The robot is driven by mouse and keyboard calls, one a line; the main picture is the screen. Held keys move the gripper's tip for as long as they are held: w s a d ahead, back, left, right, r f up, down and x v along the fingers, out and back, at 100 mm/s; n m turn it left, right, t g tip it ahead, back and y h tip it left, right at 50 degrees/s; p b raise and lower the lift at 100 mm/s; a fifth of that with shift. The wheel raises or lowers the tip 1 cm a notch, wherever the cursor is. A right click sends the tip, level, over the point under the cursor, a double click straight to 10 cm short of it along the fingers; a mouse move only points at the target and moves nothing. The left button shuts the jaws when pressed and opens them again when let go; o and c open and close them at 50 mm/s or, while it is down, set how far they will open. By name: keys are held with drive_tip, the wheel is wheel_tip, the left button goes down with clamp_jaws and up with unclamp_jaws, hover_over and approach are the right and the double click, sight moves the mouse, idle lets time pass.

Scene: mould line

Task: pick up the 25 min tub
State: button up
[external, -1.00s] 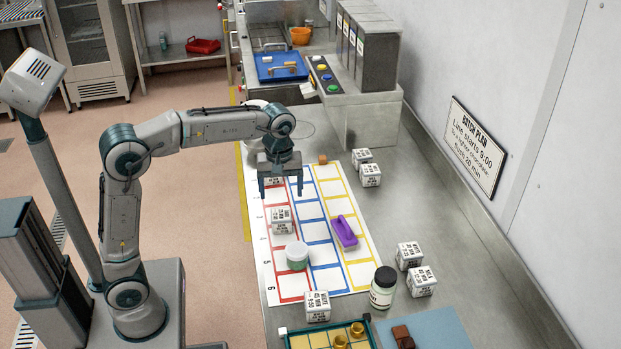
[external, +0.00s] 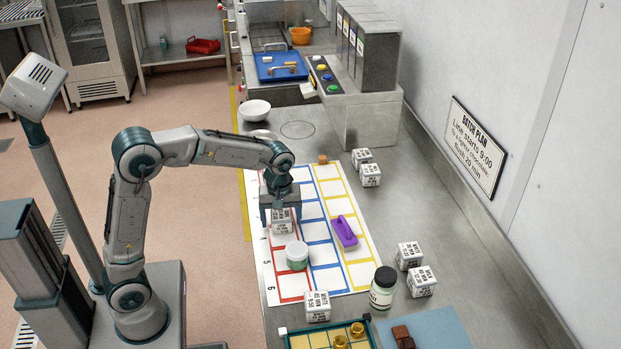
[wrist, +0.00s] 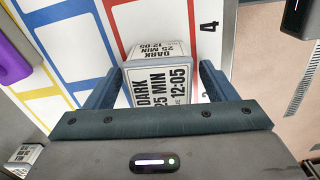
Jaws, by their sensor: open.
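The 25 min tub is a white box (external: 282,227) with black lettering, standing in the red column of the numbered mat. In the wrist view the tub (wrist: 158,84) reads "DARK 25 MIN 12:05" on two faces. My gripper (external: 281,213) is over it, pointing down. In the wrist view my gripper (wrist: 161,72) is open, with one finger on each side of the tub and a gap visible at each side. In the external view the gripper hides the tub's far part.
A round green-and-white container (external: 296,256) stands just in front of the tub. A purple-handled tool (external: 344,231) lies to the right. A white bowl (external: 255,110) is behind.

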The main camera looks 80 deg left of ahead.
drive_tip(key=c, duration=1.1)
drive_tip(key=shift+r, duration=0.1)
